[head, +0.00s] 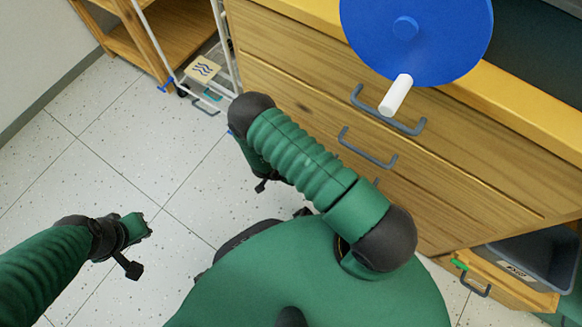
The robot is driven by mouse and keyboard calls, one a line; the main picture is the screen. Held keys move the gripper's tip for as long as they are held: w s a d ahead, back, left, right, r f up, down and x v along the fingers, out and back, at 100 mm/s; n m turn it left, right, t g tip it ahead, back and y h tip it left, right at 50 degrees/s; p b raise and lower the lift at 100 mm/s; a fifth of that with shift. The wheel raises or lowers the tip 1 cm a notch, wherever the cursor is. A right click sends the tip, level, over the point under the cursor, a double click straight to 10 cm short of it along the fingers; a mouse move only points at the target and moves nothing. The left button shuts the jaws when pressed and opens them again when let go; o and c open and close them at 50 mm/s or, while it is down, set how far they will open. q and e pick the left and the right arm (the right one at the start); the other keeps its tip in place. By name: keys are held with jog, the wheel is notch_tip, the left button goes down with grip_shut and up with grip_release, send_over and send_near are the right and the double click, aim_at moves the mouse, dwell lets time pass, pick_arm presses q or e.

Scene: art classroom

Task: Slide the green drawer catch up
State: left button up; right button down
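The green drawer catch (459,264) is a small green piece at the top left corner of the low wooden drawer (505,288) at the lower right. That drawer is pulled out, with a dark handle (475,284) on its front. My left gripper (136,246) is at the lower left above the floor, far from the catch; its finger gap is unclear. My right arm bends up past the cabinet front, and its gripper (264,183) is mostly hidden behind the arm, left of and apart from the catch. No thing shows held in either gripper.
A blue disc (417,40) with a white peg (397,95) is above the cabinet's upper drawers (330,90). A grey bin (535,255) is in the open drawer. A white wire rack (222,50) and wooden shelf (165,35) are at upper left. Floor at left is clear.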

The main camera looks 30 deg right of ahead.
dwell(0.8)
notch_tip(320, 180, up, 4)
jog(key=p, duration=0.3)
jog(key=shift+w+f+p, duration=0.1)
jog(key=shift+f+p, duration=0.1)
jog(key=shift+p, duration=0.1)
jog(key=c, duration=1.3)
grip_release()
jog(key=shift+o, duration=0.2)
jog(key=p+v, duration=0.8)
jog(key=v, duration=0.8)
jog(key=shift+a+r+p, duration=0.2)
jog(key=shift+r+p, duration=0.15)
jog(key=shift+p, duration=0.05)
